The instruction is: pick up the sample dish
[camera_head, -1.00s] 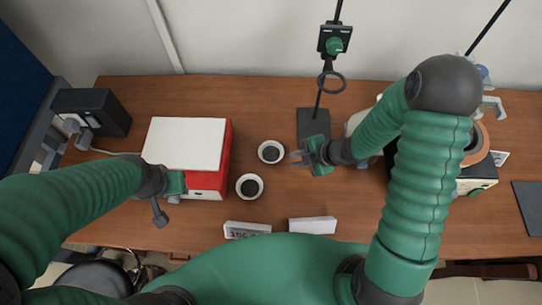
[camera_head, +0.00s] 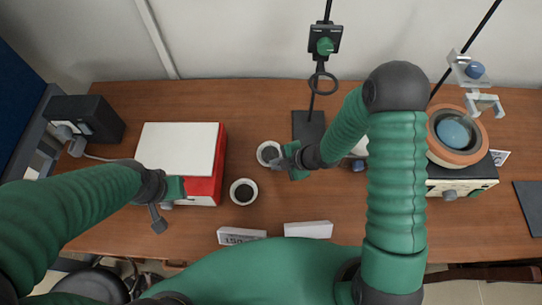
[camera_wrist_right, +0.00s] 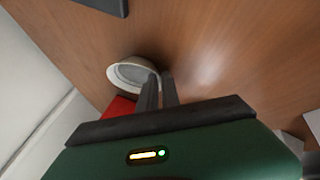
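Two small white dishes with dark insides stand on the table in the head view. The farther sample dish (camera_head: 268,153) is beside my right gripper (camera_head: 281,162); the nearer dish (camera_head: 244,191) stands apart from it. In the right wrist view, the sample dish (camera_wrist_right: 132,74) shows with a pale rim. My right gripper (camera_wrist_right: 160,84) has its two fingers close together at that rim, shut on it; the fingers partly hide the edge. My left gripper (camera_head: 160,215) hangs by the front of the red and white box, and its finger opening is unclear.
The red and white box (camera_head: 180,148) stands left of the dishes. A ring stand (camera_head: 308,127) is behind them, and a round-topped heater (camera_head: 457,135) is at the right. Two small white blocks (camera_head: 308,230) (camera_head: 241,237) lie at the front edge. A black box (camera_head: 86,119) is far left.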

